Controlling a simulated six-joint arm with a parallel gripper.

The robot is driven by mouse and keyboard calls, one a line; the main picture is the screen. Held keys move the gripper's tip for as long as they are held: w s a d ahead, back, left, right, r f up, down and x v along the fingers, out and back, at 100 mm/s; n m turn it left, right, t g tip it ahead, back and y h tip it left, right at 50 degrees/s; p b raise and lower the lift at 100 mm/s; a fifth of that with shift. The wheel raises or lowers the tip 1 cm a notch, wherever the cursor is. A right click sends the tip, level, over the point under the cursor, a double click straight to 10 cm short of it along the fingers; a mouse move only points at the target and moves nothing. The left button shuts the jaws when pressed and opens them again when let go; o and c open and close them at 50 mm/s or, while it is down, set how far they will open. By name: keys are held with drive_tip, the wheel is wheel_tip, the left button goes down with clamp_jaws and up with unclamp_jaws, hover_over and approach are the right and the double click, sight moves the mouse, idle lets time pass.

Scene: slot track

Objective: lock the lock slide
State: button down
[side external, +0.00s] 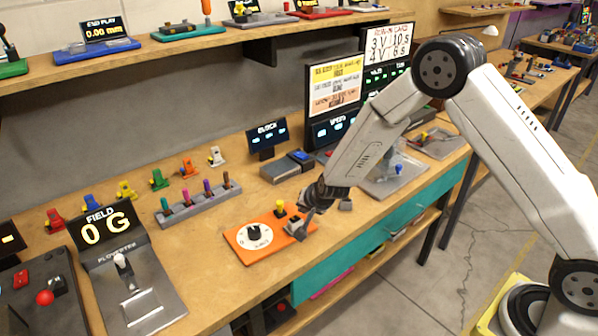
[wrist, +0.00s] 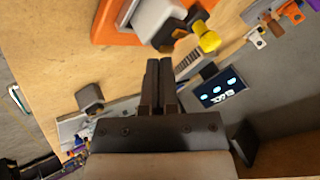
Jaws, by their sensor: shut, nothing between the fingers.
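An orange plate (side external: 238,238) lies on the bench with a white dial (side external: 252,235) carrying a black knob. A yellow knob (side external: 280,208) stands on its far side, and it also shows in the wrist view (wrist: 207,38). A grey block (side external: 296,229) sits at the plate's right end; it also shows in the wrist view (wrist: 160,22). I cannot tell for sure which of these is the lock slide. My gripper (side external: 309,208) is shut and empty, close to the grey block. In the wrist view its fingertips (wrist: 159,63) point toward the block, with a small gap in the picture.
A grey rail (side external: 200,206) with coloured pegs stands behind the plate. A small clock display (side external: 267,138) and a grey box (side external: 287,167) stand farther back. A field panel (side external: 135,290) is at the left. Bare bench lies between the panel and the plate.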

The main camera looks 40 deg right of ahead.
drive_tip(key=v, duration=0.9)
drive_tip(key=shift+r, duration=0.2)
drive_tip(key=shift+s, duration=0.1)
drive_tip(key=s+d+r+n+g, duration=0.1)
drive_tip(key=s+n, duration=0.4)
drive_tip(key=s, duration=0.5)
drive_tip(key=s+d+r+n+g, duration=0.2)
drive_tip(key=s+n, duration=0.3)
drive_tip(key=s, duration=0.5)
drive_tip(key=shift+r+g+y, duration=0.4)
drive_tip(key=shift+r+g, duration=0.3)
drive_tip(key=shift+g, duration=0.2)
